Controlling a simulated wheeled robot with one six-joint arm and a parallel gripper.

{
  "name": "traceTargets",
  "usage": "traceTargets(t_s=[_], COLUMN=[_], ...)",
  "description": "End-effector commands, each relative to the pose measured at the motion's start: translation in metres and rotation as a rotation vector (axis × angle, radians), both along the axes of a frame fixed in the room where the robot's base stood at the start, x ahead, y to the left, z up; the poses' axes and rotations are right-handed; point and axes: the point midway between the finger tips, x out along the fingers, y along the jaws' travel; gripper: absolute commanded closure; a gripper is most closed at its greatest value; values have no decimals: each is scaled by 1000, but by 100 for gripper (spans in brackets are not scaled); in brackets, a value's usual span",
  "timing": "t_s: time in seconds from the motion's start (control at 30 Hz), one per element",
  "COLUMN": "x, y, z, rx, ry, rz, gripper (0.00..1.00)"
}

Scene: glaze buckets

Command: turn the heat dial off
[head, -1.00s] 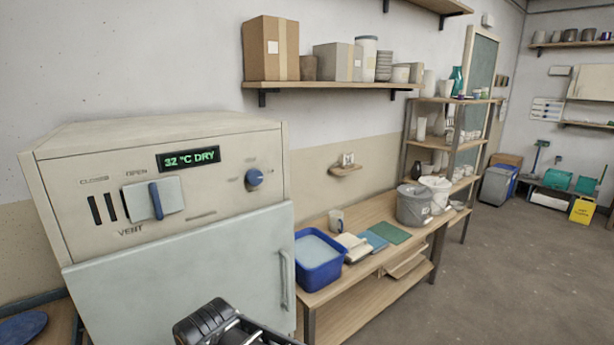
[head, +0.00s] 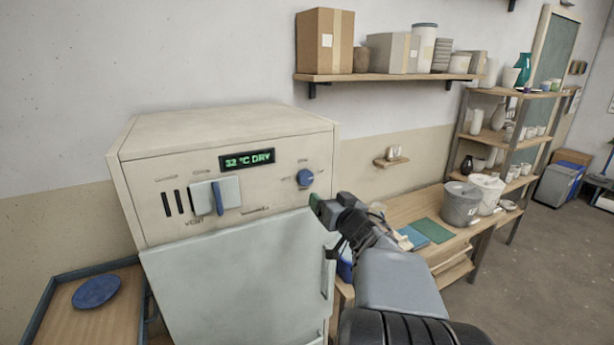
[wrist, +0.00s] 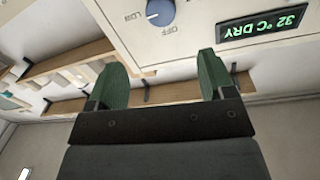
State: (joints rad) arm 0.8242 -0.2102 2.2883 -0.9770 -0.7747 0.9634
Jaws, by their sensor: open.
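The heat dial (head: 305,178) is a round blue knob on the right of the cream cabinet's front panel. It also shows at the top of the wrist view (wrist: 160,12), upside down, with the words LOW and OFF beside it. I cannot tell exactly where its pointer stands. My gripper (wrist: 162,72) has two green fingers, open and empty, with the dial beyond the gap between them. In the head view my gripper (head: 316,207) is just below and right of the dial, apart from it.
The cabinet's display (head: 247,159) reads 32 °C DRY. A blue vent lever (head: 218,198) on a pale plate sits left of the dial. The cabinet door (head: 240,275) is shut. A shelf (head: 385,78) with boxes and pots hangs to the right, above a wooden bench.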

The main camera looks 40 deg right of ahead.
Motion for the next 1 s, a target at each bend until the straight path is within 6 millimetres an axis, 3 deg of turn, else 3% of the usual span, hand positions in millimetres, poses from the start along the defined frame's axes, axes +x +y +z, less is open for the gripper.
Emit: traceTargets(t_s=[0.6, 0.8, 1.0], x=[102, 122, 130], y=[-20, -24, -26], z=[2, 2, 1], rx=[3, 2, 2], ry=[-5, -4, -6], rz=[12, 10, 8], gripper=[24, 24, 24])
